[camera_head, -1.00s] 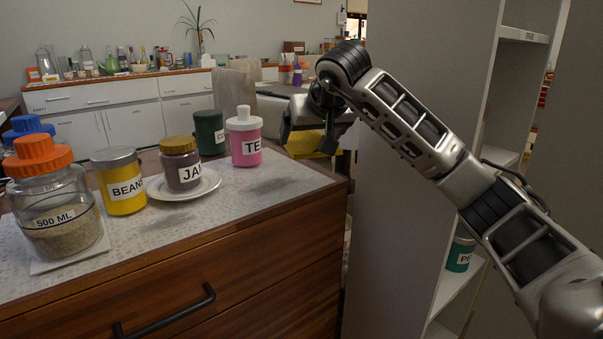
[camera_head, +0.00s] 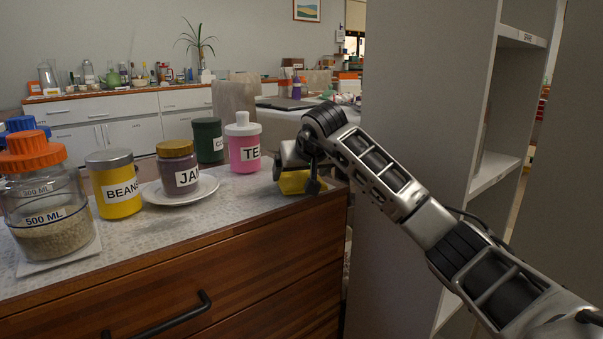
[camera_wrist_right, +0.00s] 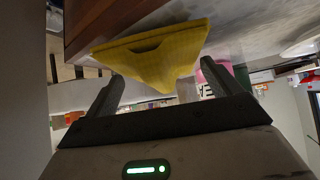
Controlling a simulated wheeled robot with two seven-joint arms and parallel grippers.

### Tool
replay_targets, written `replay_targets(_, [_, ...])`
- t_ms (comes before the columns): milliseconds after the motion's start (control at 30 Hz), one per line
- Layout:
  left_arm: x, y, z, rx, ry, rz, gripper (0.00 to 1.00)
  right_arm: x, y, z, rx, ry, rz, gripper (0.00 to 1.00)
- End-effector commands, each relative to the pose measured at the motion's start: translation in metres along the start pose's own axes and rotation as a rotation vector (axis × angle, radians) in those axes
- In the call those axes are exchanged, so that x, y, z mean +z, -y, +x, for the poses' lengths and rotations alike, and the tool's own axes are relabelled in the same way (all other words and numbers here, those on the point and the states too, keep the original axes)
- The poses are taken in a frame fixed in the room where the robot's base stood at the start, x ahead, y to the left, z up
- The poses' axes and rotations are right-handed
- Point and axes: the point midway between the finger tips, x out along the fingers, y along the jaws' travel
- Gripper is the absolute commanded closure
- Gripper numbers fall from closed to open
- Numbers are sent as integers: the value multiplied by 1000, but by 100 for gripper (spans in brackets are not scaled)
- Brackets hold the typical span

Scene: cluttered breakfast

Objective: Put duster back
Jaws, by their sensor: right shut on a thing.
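The duster is a folded yellow cloth (camera_head: 293,184) at the right end of the speckled counter (camera_head: 150,232). My right gripper (camera_head: 300,177) reaches over it from the right and is shut on it, hiding part of it. In the right wrist view the duster (camera_wrist_right: 155,58) spreads beyond the fingertips, close to the counter's wooden side. Whether the cloth touches the counter top is hard to tell. My left gripper is not in view.
A pink jar (camera_head: 243,150) stands just left of my gripper, with a dark green jar (camera_head: 208,142) behind. A jam jar (camera_head: 178,170) on a plate, a yellow beans jar (camera_head: 117,192) and a glass jar (camera_head: 48,222) stand further left. A grey shelf unit (camera_head: 420,130) is at right.

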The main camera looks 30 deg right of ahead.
Motion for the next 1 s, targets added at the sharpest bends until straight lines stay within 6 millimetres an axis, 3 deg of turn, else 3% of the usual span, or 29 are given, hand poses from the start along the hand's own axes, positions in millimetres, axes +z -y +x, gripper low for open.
replay_targets(167, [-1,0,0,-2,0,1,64,2,-1,2,2,1,0,33])
replay_targets(200, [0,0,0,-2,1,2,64,2,0,2,1,1,1,0])
replay_targets(567, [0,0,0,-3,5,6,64,-2,0,-8,1,-3,0,0])
replay_targets(1000, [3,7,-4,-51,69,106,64,-2,-1,-96,3,-3,-2,0])
